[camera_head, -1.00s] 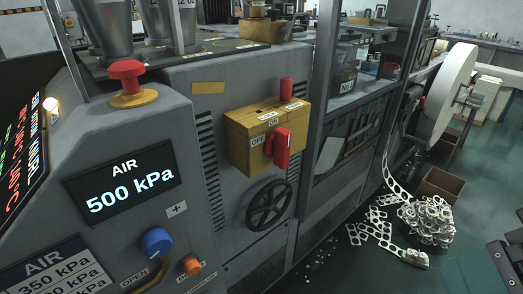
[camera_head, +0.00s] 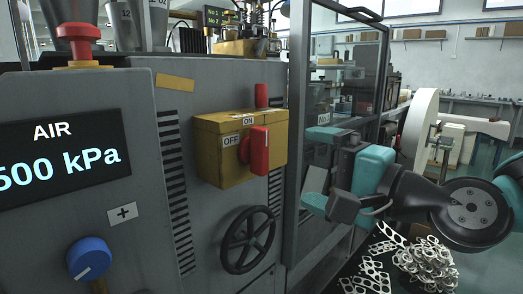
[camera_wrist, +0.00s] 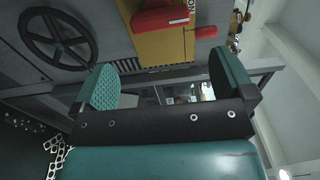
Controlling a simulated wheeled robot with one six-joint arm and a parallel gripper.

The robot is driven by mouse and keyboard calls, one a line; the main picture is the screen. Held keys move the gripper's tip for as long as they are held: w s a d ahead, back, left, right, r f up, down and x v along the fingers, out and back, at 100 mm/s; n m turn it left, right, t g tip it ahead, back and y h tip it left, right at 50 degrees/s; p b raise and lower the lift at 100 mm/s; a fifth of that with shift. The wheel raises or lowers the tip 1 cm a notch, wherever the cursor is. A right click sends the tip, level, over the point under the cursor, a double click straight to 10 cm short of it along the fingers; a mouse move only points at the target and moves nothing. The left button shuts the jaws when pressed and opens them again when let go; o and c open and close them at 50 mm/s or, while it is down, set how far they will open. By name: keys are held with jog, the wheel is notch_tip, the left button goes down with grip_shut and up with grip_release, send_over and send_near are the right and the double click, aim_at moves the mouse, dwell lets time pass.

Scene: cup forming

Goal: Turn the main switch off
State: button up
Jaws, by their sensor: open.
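The main switch is a yellow box (camera_head: 212,150) on the grey machine front, with a red handle (camera_head: 260,151) standing upright. An ON label sits above the handle and an OFF label to its left. In the wrist view the box (camera_wrist: 165,45) and handle (camera_wrist: 160,19) show at the top, cut by the frame edge. My gripper (camera_head: 322,170) is to the right of the switch, apart from it, with its teal fingers spread and nothing between them. Both fingers also show in the wrist view (camera_wrist: 164,80).
A black handwheel (camera_head: 247,240) is below the switch. A small red piece (camera_head: 261,95) stands on the box's top. A blue knob (camera_head: 90,258) and red stop button (camera_head: 79,42) are at left. A framed glass enclosure (camera_head: 340,75) rises behind my gripper. Metal scrap (camera_head: 425,262) lies on the floor.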

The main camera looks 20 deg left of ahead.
aim_at(266, 154)
jog(key=p+x, duration=0.1)
jog(key=x, duration=1)
jog(key=shift+w+a+p, duration=0.1)
jog(key=shift+a+p, duration=0.2)
jog(key=c, duration=0.6)
